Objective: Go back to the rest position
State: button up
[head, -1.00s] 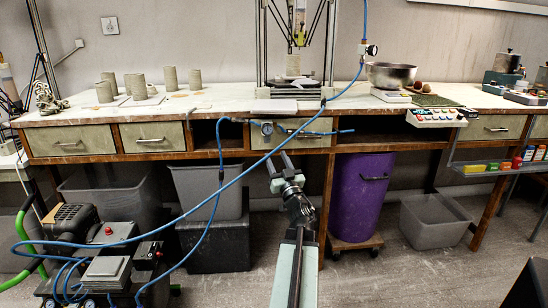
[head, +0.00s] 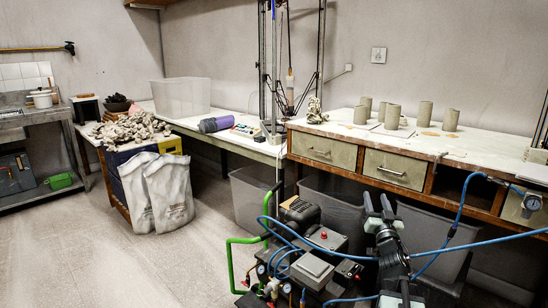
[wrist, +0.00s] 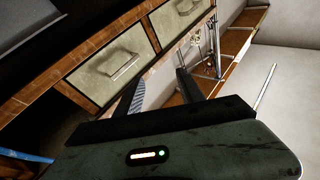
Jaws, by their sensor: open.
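My gripper (head: 378,205) is in the lower right of the head view, in front of the drawers of the wooden workbench (head: 455,146). Its two fingers stand apart with nothing between them. In the wrist view my gripper (wrist: 160,92) also shows its fingers spread and empty. Beyond them are two drawer fronts (wrist: 108,66) of the bench, which appears steeply tilted there.
A compressor cart (head: 320,262) with a green handle and blue hoses (head: 455,245) stands beside my arm. Several clay cylinders (head: 425,114) stand on the bench. White sacks (head: 158,192) lean by a table heaped with clay. The floor (head: 130,265) at left is clear.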

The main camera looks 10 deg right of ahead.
jog(key=w+a+f+g+y+p, duration=0.1)
jog(key=w+a+f+g, duration=0.15)
jog(key=a, duration=0.45)
jog(key=w+a+f+g, duration=0.1)
jog(key=w+a+f, duration=0.2)
jog(key=a, duration=0.4)
jog(key=s+a+f+g+y, duration=0.15)
jog(key=a+f+g, duration=0.35)
jog(key=a+f, duration=0.55)
jog(key=s+a+f+n+g+y, duration=0.2)
jog(key=s+a+f+g, duration=0.35)
jog(key=s, duration=0.45)
jog(key=s+a+f+n+g+y, duration=0.1)
jog(key=s+a+f+n+g, duration=0.25)
jog(key=s+f+g, duration=0.55)
notch_tip(320, 180, up, 40)
jog(key=s+t+p, duration=0.1)
jog(key=t+p, duration=0.1)
jog(key=p, duration=3.6)
jog(key=shift+s+a+p, duration=0.15)
jog(key=shift+s+p, duration=0.25)
jog(key=shift+m, duration=0.25)
